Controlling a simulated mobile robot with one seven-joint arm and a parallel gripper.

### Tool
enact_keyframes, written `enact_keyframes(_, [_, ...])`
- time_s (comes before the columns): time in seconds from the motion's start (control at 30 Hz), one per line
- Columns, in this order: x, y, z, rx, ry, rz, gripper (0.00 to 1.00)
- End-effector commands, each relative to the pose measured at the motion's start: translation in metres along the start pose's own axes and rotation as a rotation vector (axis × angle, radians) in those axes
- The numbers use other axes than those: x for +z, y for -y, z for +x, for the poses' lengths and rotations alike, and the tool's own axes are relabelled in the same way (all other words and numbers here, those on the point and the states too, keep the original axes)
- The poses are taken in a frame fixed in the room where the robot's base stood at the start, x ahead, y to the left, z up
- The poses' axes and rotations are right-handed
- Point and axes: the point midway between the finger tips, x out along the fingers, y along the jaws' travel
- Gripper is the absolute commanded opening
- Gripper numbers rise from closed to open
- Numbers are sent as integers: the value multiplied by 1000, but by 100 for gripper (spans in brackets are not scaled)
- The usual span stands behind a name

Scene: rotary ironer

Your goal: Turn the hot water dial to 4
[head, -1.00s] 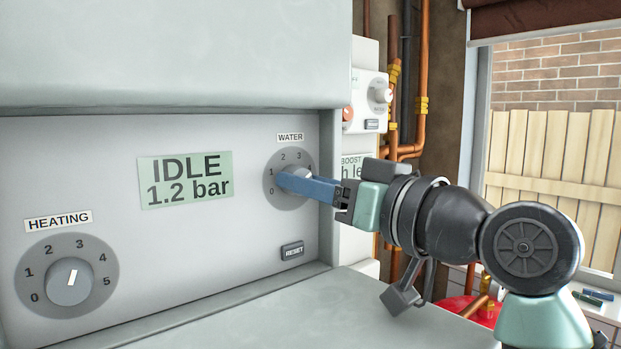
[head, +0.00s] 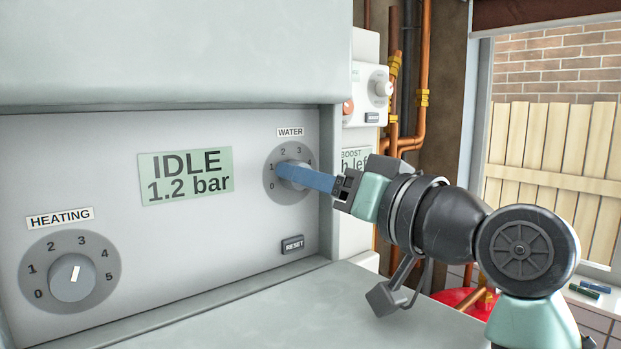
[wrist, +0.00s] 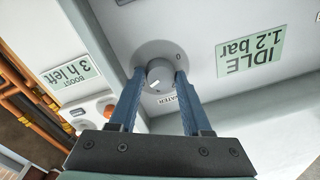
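The water dial (wrist: 160,74) is a round grey knob on a darker disc marked with numbers, under the WATER label (head: 290,132). My gripper (head: 283,172) reaches in from the right, with its blue fingers on either side of the knob. In the wrist view the fingertips close against the knob's two sides. There the knob's white mark shows, slanting toward the lower left of this upside-down view, roughly the 3 to 4 side. In the head view my fingers cover most of the knob and its mark. The disc's 0 to 3 can be read there.
The heating dial (head: 72,278) is at the lower left, its mark near 3. A display (head: 186,177) reads IDLE 1.2 bar. The RESET button (head: 292,245) sits below the water dial. A grey ledge (head: 240,310) juts out below the panel. A smaller control box (head: 366,98) and copper pipes stand behind.

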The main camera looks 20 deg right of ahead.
Motion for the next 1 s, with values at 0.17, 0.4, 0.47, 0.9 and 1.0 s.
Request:
enact_keyframes(0.17, [0,0,0,0,0,-1,75])
enact_keyframes(0.4, [0,0,-1,0,-1,-1,75])
enact_keyframes(0.47, [0,-1,-3,1,-1,-1,75])
enact_keyframes(0.9, [3,-2,-86,2,-5,-4,75])
enact_keyframes(1.0, [2,-2,-104,2,-3,-4,75])
